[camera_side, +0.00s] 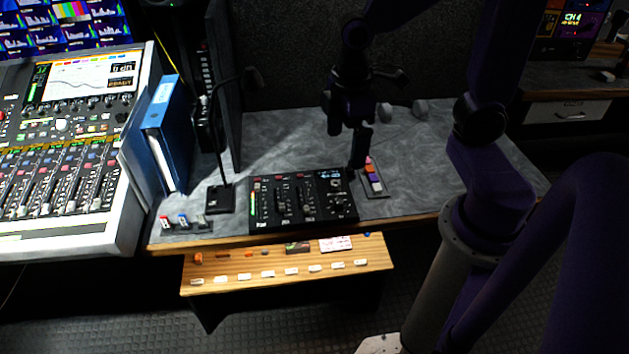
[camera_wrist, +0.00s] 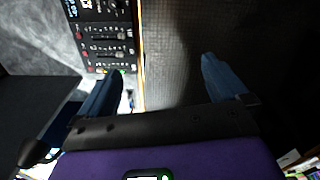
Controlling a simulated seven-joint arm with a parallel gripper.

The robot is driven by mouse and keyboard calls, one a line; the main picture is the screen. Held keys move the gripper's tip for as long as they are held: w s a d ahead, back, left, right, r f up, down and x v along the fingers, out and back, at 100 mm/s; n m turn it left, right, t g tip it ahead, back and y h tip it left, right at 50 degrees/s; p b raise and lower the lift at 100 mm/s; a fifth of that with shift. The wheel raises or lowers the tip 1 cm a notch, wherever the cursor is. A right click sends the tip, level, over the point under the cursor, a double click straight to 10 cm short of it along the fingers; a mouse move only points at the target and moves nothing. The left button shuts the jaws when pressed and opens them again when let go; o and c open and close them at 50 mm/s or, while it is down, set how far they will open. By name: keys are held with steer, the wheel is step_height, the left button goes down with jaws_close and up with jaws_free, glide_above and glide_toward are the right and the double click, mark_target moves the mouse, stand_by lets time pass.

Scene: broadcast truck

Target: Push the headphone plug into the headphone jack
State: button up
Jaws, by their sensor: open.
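A small black mixer box (camera_side: 300,203) with faders and knobs lies on the grey desk; its faders also show at the upper left of the wrist view (camera_wrist: 105,40). A round socket-like spot (camera_side: 336,184) near its right end may be the headphone jack; it is too small to be sure. I cannot make out the headphone plug. Two grey rounded pieces (camera_side: 420,107), perhaps headphone cups, lie behind my gripper. My gripper (camera_side: 358,165) hangs by the mixer's right rear corner. In the wrist view its fingers (camera_wrist: 161,70) are wide apart with nothing between them.
A small holder with coloured blocks (camera_side: 374,182) lies right of the mixer. A stalked microphone base (camera_side: 220,199), a blue binder (camera_side: 168,135) and a large console (camera_side: 65,140) stand left. A wooden shelf (camera_side: 290,262) juts below the desk edge. The desk's right side is mostly clear.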

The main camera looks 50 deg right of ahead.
steer(key=s+a+n, duration=0.1)
steer(key=s+a, duration=0.1)
steer(key=s, duration=0.8)
steer(key=shift+s+r, duration=0.25)
steer(key=shift+s, duration=0.5)
steer(key=shift+c, duration=0.9)
steer(key=shift+s, duration=0.2)
steer(key=c, duration=0.8)
